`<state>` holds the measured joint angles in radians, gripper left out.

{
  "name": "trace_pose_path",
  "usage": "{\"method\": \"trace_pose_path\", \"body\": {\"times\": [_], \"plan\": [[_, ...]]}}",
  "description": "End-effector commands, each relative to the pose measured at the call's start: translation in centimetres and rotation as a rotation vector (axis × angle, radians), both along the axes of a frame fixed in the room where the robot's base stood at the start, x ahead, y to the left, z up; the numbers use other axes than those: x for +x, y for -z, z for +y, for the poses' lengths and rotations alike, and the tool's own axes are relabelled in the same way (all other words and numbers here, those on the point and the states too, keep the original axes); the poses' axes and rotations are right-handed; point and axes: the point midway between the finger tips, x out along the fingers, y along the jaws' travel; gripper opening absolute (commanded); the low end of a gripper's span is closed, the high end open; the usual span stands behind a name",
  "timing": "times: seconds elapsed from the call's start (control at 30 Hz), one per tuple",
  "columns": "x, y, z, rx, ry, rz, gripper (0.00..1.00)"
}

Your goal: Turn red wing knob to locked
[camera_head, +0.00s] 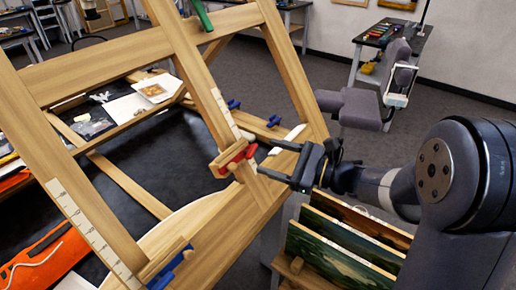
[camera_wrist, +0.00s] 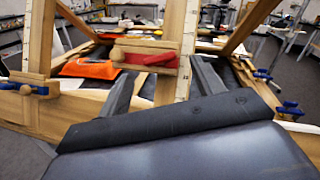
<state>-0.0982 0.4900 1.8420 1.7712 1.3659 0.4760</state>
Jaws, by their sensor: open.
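The red wing knob (camera_head: 237,155) sits on a wooden clamp block on the slanted wooden easel frame. In the wrist view the red knob (camera_wrist: 147,58) lies roughly level across the block, ahead of my gripper and between its fingers. My gripper (camera_head: 278,163) is open, with its two fingers pointing left at the knob from the right. The fingers also show in the wrist view (camera_wrist: 163,85). They look close to the knob but apart from it; whether either tip touches it I cannot tell.
Blue wing knobs sit on the frame at lower left (camera_head: 170,268) and behind (camera_head: 233,104). A green knob (camera_head: 200,14) is at the top. Framed paintings (camera_head: 335,245) stand in a rack below my arm. An orange item (camera_head: 42,260) lies at lower left.

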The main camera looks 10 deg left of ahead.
Motion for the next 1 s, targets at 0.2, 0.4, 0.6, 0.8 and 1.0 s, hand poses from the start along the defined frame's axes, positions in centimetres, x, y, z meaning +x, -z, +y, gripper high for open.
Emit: {"method": "trace_pose_path", "body": {"times": [0.2,0.4,0.6,0.8,1.0], "plan": [[0.5,-0.1,3.2,-0.001,-0.003,0.0,0.64],[0.8,0.0,4.3,0.0,-0.001,-0.001,0.64],[0.8,0.0,4.4,-0.001,0.0,-0.002,0.64],[0.8,0.0,4.3,-0.001,0.0,-0.001,0.52],[0.8,0.0,4.3,-0.001,0.0,-0.001,0.36]]}}
